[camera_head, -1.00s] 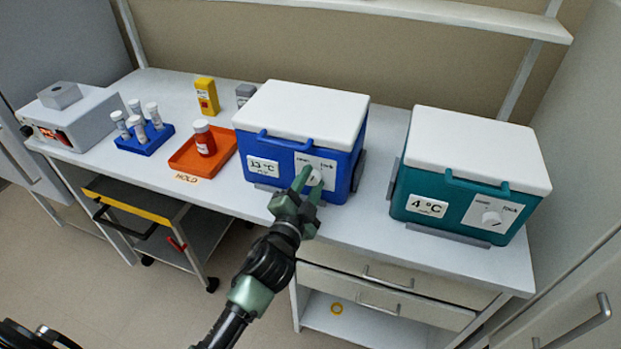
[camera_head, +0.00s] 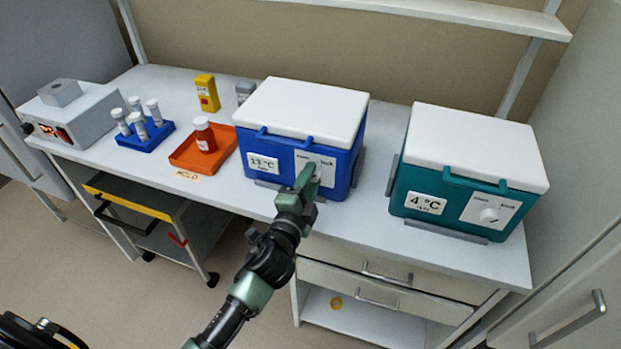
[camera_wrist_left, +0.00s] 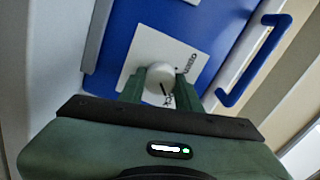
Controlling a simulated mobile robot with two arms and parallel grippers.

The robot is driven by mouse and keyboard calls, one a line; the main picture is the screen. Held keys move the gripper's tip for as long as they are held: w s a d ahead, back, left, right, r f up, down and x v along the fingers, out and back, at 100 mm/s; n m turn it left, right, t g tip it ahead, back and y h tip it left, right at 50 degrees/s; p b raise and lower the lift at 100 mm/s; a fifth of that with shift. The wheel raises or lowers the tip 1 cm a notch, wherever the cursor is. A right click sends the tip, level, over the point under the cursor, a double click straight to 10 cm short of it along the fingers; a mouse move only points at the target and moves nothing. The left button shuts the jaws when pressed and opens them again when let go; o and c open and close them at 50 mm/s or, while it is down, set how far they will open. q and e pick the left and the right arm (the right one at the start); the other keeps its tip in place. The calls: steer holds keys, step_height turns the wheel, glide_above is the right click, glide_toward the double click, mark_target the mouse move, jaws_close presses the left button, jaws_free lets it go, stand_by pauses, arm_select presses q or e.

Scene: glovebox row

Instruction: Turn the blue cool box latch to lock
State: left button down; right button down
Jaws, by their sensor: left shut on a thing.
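The blue cool box (camera_head: 345,180) with a white lid stands on the bench, its front toward me. Its label reads 13 °C. On its front is a white plate (camera_head: 326,165) with a round latch knob, mostly hidden by my gripper in the head view. In the left wrist view the white latch knob (camera_wrist_left: 156,76) shows between the fingers, with a dark pointer line on it. My left gripper (camera_head: 306,178) is shut on this knob; it also fills the lower left wrist view (camera_wrist_left: 165,95). My right gripper is not seen.
A teal cool box (camera_head: 455,200) marked 4 °C stands to the right with a similar knob. An orange tray (camera_head: 185,157) with a red bottle and a blue tube rack (camera_head: 146,142) are at the left. Bare bench lies between the boxes.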

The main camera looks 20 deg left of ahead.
arm_select(q)
steer(key=c, duration=1)
jaws_free()
steer(key=s+b, duration=0.1)
steer(key=s, duration=0.6)
steer(key=shift+s+b, duration=0.35)
steer(key=shift+s, duration=0.05)
steer(key=shift+a, duration=0.1)
